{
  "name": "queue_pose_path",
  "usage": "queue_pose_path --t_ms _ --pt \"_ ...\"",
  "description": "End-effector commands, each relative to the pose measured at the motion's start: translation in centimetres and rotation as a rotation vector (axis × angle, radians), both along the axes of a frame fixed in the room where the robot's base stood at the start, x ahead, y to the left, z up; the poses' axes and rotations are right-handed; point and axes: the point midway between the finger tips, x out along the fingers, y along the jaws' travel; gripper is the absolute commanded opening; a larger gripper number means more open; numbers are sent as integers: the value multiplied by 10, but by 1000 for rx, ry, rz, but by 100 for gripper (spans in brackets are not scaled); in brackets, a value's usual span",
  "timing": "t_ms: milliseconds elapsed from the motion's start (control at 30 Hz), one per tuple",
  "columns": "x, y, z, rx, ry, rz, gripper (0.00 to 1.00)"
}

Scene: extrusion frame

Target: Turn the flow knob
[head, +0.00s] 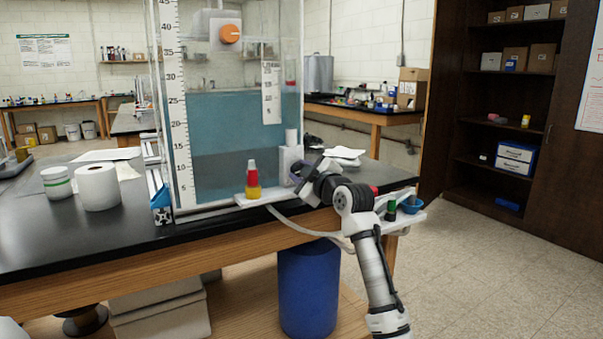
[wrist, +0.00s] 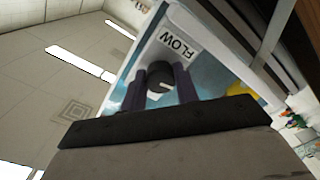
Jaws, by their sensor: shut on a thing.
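The flow knob (wrist: 159,76) is a dark round knob with a pale pointer mark, seen in the wrist view below a white label reading FLOW (wrist: 173,46), which appears upside down there. My gripper (wrist: 160,88) has one purple finger on each side of the knob and is shut on it. In the head view my gripper (head: 300,172) is at the lower right front of the clear water tank (head: 235,130), by a white block. The knob itself is hidden there.
A red-and-yellow bottle (head: 252,180) stands on a white ledge left of my gripper. An orange knob (head: 230,34) is high on the tank. A pale hose (head: 300,228) hangs below. A blue drum (head: 308,285) stands under the black bench (head: 60,225).

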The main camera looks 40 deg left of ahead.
Motion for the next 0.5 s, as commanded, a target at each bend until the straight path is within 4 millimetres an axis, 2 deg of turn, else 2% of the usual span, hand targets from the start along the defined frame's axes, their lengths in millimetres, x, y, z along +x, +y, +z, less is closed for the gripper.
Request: queue_pose_path --t_ms 133,167,300,500 --pt "0 0 -1 -2 2 1 7" --pt "0 0 -1 -2 3 1 33" --pt "0 0 -1 -1 3 1 51" --pt "0 0 0 0 2 1 52"
